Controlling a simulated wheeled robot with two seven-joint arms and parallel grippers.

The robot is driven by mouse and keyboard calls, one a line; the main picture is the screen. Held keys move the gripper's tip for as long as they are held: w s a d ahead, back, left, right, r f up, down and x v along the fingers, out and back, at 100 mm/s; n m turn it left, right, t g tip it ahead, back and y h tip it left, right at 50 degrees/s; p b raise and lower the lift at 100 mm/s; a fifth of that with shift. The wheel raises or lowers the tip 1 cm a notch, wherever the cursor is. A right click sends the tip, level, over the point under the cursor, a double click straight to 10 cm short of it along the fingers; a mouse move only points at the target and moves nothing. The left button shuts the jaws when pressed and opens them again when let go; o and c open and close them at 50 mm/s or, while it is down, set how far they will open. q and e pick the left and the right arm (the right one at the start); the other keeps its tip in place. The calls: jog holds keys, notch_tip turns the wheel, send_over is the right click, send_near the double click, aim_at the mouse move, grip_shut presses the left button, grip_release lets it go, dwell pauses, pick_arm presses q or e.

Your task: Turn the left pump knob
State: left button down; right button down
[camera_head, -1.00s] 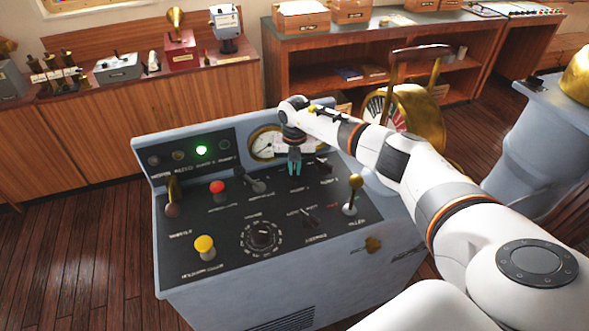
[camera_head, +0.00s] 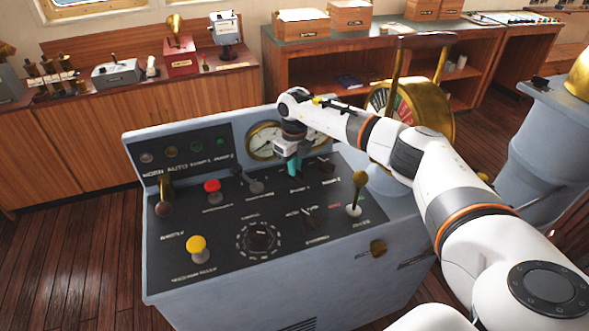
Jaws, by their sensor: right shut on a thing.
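The grey console (camera_head: 215,294) has a black sloping control panel. My right gripper (camera_head: 294,172) points down at the panel's back part and is shut on the left pump knob. The gripper's teal fingers hide most of that knob, so its pointer angle cannot be read. The right pump knob (camera_head: 326,164), small and black, sits just right of the fingers and is clear of them. My left gripper is not in view.
Nearby on the panel are a red button (camera_head: 212,187), a yellow button (camera_head: 197,245), a round dial (camera_head: 259,237) and a brass-topped lever (camera_head: 357,190). Gauges (camera_head: 264,141) stand behind. A brass telegraph (camera_head: 425,108) is behind my right arm.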

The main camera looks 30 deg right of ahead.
jog(key=shift+n, duration=0.4)
jog(key=c, duration=1.5)
grip_release()
jog(key=shift+o, duration=0.2)
jog(key=shift+r, duration=0.1)
notch_tip(320, 180, up, 12)
jog(key=b, duration=0.3)
